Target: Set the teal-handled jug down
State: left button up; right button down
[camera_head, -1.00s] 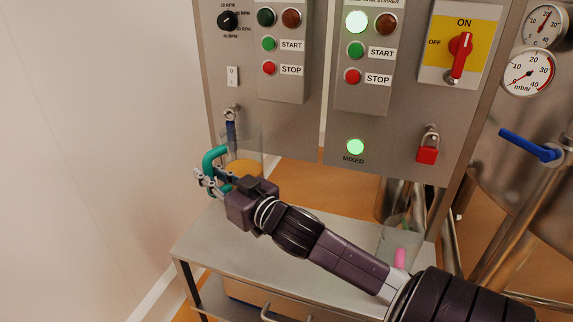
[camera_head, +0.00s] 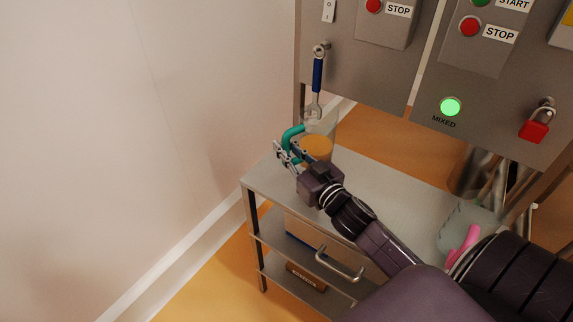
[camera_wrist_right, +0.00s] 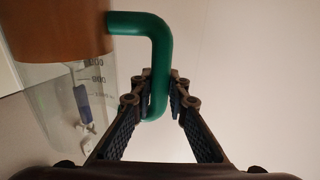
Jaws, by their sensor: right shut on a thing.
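The teal-handled jug (camera_head: 318,146) is a clear vessel with orange-brown content, at the far left end of the steel cart (camera_head: 395,183) in the head view. My right gripper (camera_head: 287,156) is shut on its teal handle (camera_head: 293,134). In the right wrist view the handle (camera_wrist_right: 160,60) passes between the fingertips (camera_wrist_right: 161,92), and the jug's graduated clear wall (camera_wrist_right: 75,85) shows at left. The jug looks upright in the head view. I cannot tell whether its base touches the cart top, as my gripper and wrist cover it. My left gripper is not in view.
A second clear jug with a pink handle (camera_head: 465,243) stands at the cart's right, partly behind my arm. A blue-handled wrench (camera_head: 317,80) hangs from the panel just above the held jug. A red padlock (camera_head: 535,130) hangs on the panel. The cart's middle is bare.

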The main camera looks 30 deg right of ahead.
notch_tip(320, 180, down, 2)
jog(key=shift+f, duration=0.1)
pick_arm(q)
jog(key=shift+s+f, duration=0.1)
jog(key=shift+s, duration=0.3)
pick_arm(e)
jog(key=shift+f, duration=2.15)
jog(key=c, duration=1.9)
grip_release()
jog(key=shift+f, duration=0.1)
